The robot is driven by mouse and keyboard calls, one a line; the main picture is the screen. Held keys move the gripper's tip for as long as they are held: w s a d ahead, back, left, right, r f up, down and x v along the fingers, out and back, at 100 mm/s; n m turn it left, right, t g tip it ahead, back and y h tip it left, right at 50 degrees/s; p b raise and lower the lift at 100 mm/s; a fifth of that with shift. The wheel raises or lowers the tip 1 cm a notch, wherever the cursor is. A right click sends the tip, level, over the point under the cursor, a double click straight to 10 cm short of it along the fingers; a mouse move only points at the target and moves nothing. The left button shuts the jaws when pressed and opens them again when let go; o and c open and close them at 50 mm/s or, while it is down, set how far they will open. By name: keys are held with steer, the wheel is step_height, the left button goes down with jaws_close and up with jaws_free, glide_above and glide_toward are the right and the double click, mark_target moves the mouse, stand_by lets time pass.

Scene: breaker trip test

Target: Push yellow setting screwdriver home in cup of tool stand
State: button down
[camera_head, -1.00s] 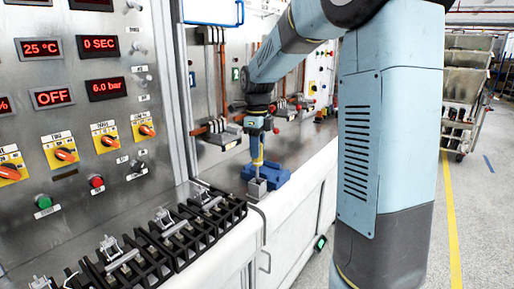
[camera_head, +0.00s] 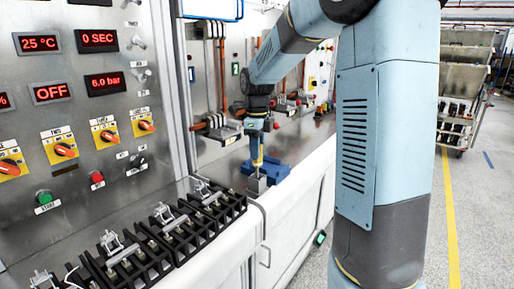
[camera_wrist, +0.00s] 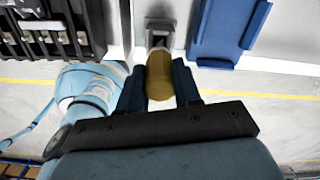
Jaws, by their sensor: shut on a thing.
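My gripper (camera_head: 257,153) is shut on the yellow screwdriver (camera_head: 257,163) above the front of the bench. In the wrist view the yellow handle (camera_wrist: 160,82) sits between my two dark fingers. The screwdriver points down, close to upright, at the small grey cup (camera_head: 257,184) of the tool stand. A short piece of shaft shows between handle and cup; its tip is hidden, seemingly inside the cup. The grey cup also shows in the wrist view (camera_wrist: 159,25), straight beyond the handle.
A blue tray (camera_head: 278,175) lies right beside and behind the cup. A row of black breaker blocks (camera_head: 170,235) lines the bench at front left. The control panel (camera_head: 85,150) stands at the left. The bench's front edge is close to the cup.

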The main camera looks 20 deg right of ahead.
steer(key=shift+f, duration=1.85)
steer(key=c, duration=0.7)
jaws_free()
step_height(320, 180, up, 13)
steer(key=shift+w+r, duration=0.1)
steer(key=shift+r, duration=0.25)
